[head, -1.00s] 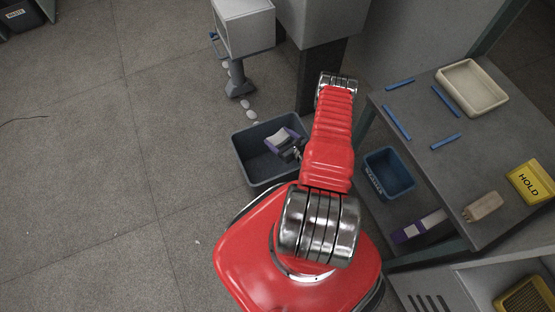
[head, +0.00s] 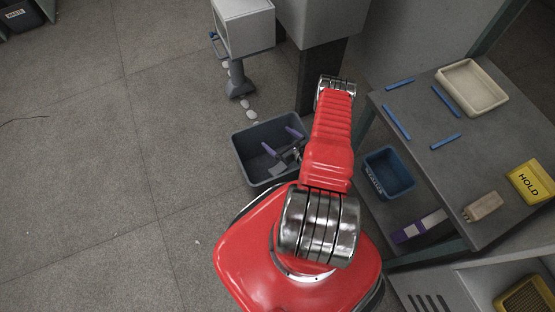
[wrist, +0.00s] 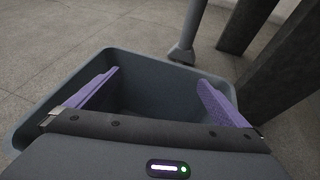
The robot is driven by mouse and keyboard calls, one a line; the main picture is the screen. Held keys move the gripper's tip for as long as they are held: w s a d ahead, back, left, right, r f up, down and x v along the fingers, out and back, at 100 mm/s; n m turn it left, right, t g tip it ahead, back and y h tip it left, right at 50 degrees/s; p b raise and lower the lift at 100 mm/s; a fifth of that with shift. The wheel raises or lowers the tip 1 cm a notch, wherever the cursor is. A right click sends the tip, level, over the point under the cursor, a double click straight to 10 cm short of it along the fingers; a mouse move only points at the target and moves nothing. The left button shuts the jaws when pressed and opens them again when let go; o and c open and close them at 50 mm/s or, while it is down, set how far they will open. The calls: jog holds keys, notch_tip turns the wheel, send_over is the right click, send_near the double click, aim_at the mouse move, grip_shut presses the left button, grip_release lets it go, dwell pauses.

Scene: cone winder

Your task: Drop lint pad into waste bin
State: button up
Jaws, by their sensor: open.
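My gripper (head: 281,141) is open, its two purple fingers wide apart over a grey-blue open bin (head: 242,157) on the floor. In the wrist view my gripper (wrist: 158,76) has nothing between its fingers, and the bin's rim and inner walls (wrist: 150,64) show around and beyond them. No label shows on this bin. I cannot see the lint pad in either current view; the bin's near floor is hidden by my gripper. Another dark bin (head: 20,14), labelled WASTE, stands at the far top left.
Pale tufts (head: 251,114) lie on the floor behind the bin, near a grey machine's pedestal (head: 238,82). Open floor lies to the left.

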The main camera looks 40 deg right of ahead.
jog(key=v, duration=1.3)
jog(key=shift+s, duration=0.4)
dwell(0.7)
